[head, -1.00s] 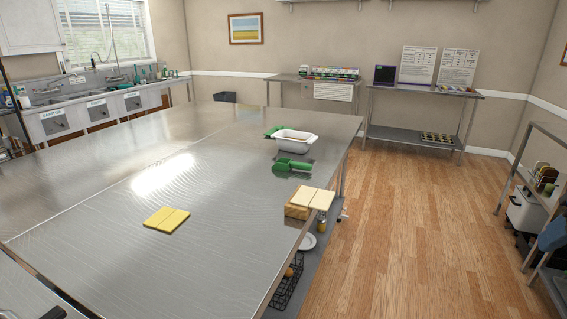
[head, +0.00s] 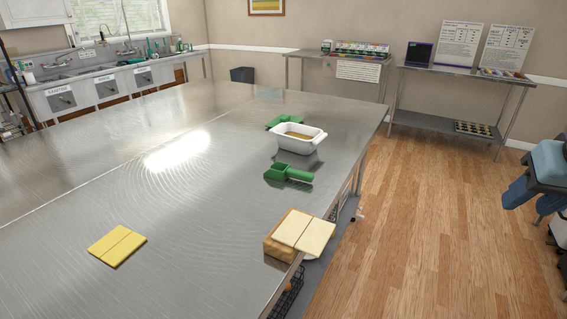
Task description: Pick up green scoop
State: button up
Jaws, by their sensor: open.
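A green scoop (head: 288,174) lies on the steel table, in front of a white basin, its handle pointing right. A second green scoop (head: 280,122) lies behind the basin and is partly hidden by it. The white basin (head: 296,145) holds something yellow-brown. My gripper (head: 532,200), blue and dark grey, shows at the right edge of the head view. Its two blue fingers look apart and empty. It is over the floor side, well to the right of both scoops and touching neither.
The steel table (head: 200,210) has a wide clear surface. A yellow two-part board (head: 117,245) lies at the front left. A wooden block (head: 280,234) with a pale two-part board (head: 304,230) stands at the right table edge. Wood floor (head: 430,220) is free to the right.

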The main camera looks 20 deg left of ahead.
aim_at(289, 173)
jog(key=u, duration=0.1)
jog(key=i, duration=1)
jog(key=u, duration=0.05)
